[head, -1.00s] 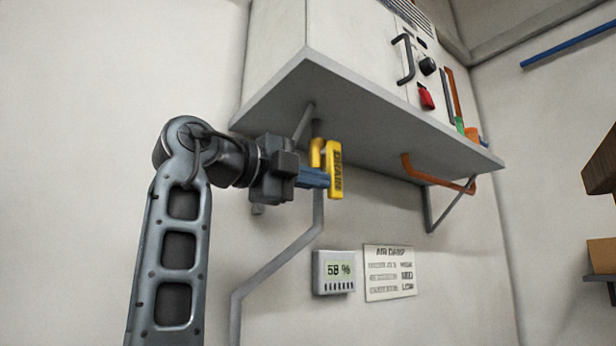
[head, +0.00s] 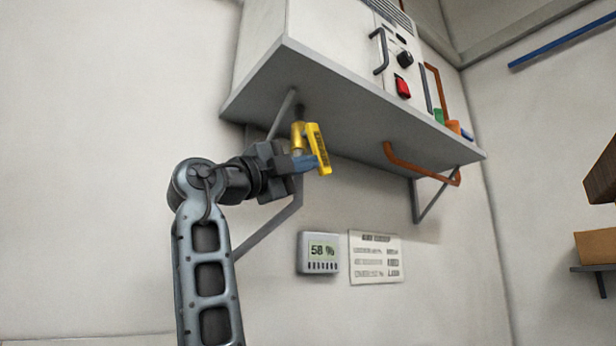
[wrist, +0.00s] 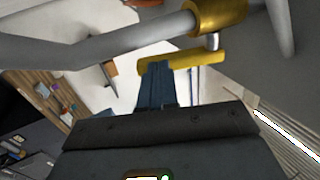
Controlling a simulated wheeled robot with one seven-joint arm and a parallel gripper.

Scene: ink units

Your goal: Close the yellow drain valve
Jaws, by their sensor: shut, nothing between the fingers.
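The yellow drain valve has a body (head: 298,136) on the grey pipe under the shelf. Its flat yellow lever (head: 318,143) hangs down with its lower end tilted to the right. My gripper (head: 308,163) is shut, its blue fingers against or just beside the lever's lower left side. In the wrist view, my fingers (wrist: 157,75) point at the yellow lever (wrist: 205,60) and overlap its left part. The valve body (wrist: 218,14) sits above it on the pipe. Nothing shows held between the fingers; whether they touch the lever is hard to tell.
A white machine (head: 335,38) stands on a grey shelf (head: 350,128) right above the valve. An orange pipe (head: 420,168) hangs below the shelf to the right. A 58 % display (head: 318,252) and a label card (head: 375,257) are on the wall below.

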